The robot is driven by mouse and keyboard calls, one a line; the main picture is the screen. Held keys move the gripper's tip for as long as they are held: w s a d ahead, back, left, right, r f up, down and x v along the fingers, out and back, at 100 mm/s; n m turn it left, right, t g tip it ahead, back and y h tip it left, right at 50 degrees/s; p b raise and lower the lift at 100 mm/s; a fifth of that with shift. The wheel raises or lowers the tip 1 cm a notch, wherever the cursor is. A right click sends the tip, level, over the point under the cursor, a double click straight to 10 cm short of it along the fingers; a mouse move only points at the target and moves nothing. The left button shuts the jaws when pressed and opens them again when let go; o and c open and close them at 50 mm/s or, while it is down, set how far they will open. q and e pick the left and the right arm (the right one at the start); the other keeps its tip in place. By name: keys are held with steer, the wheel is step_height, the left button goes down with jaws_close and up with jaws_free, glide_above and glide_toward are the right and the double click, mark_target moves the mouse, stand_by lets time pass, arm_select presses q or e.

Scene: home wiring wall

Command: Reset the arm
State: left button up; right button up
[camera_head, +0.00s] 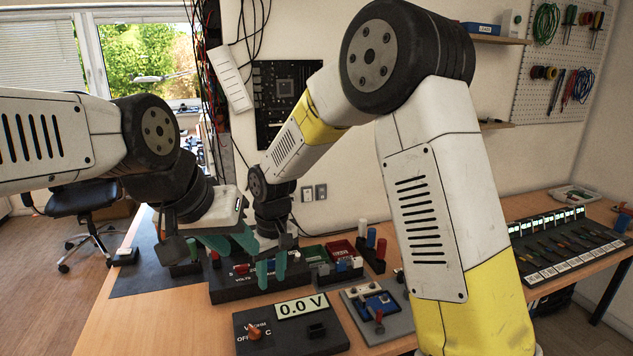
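My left arm comes in from the left, and its gripper (231,242) with teal fingers hangs over the bench near the dark test panel. Its fingers overlap in this view, so I cannot tell whether they are apart. My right arm reaches in from the right and bends down in the middle. Its gripper (272,269) points down just in front of the left one, low over the dark test panel (232,292). A narrow gap shows between its teal fingers, with a small blue part visible there; I see no clear grip on it.
A meter (290,325) reading 0.0 V sits at the bench front. A grey block (385,310) with a blue part is right of it. Colored pegs (371,246) stand behind. A rack of tools (560,245) lies at the right. A circuit board (284,95) hangs on the wall.

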steer(key=d+r+m+t+y, duration=0.1)
steer(key=d+r+m, duration=0.1)
steer(key=d+r, duration=0.55)
steer(key=s+d+r+m+t, duration=0.2)
steer(key=s+d+r+m, duration=0.1)
steer(key=s+d+r, duration=0.2)
steer(key=s+d+r+m+t, duration=0.2)
steer(key=s+d+r, duration=0.4)
steer(key=s+d, duration=0.4)
steer(key=d, duration=0.3)
steer(key=shift+s+d+r+m+t, duration=0.15)
steer(key=shift+d+r+m+t, duration=0.15)
steer(key=shift+d+m, duration=0.1)
